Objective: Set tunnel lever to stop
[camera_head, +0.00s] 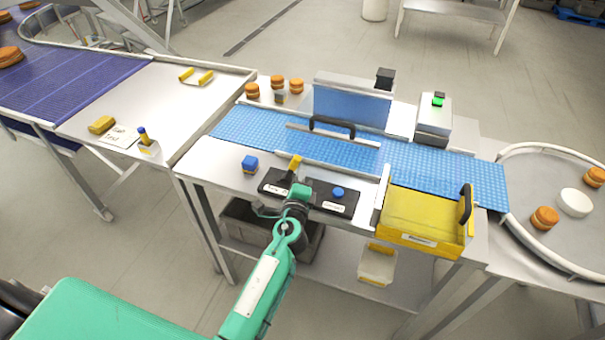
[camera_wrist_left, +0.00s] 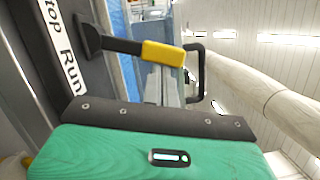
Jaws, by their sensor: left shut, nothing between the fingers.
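The tunnel lever (camera_head: 295,163) has a yellow grip and stands on a black control panel (camera_head: 327,206) at the front of the conveyor. In the left wrist view its yellow grip (camera_wrist_left: 163,53) sits on a dark arm that slants slightly toward the Run end of the label. The white label (camera_wrist_left: 64,45) reads "Run" with "top" visible of the other word. My left gripper (camera_head: 298,192) is shut and empty, just in front of the lever. Any contact with the lever cannot be told. My right gripper is not in view.
A blue round button (camera_head: 338,192) is right of the lever on the panel. A yellow bin (camera_head: 420,217) stands at the right.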

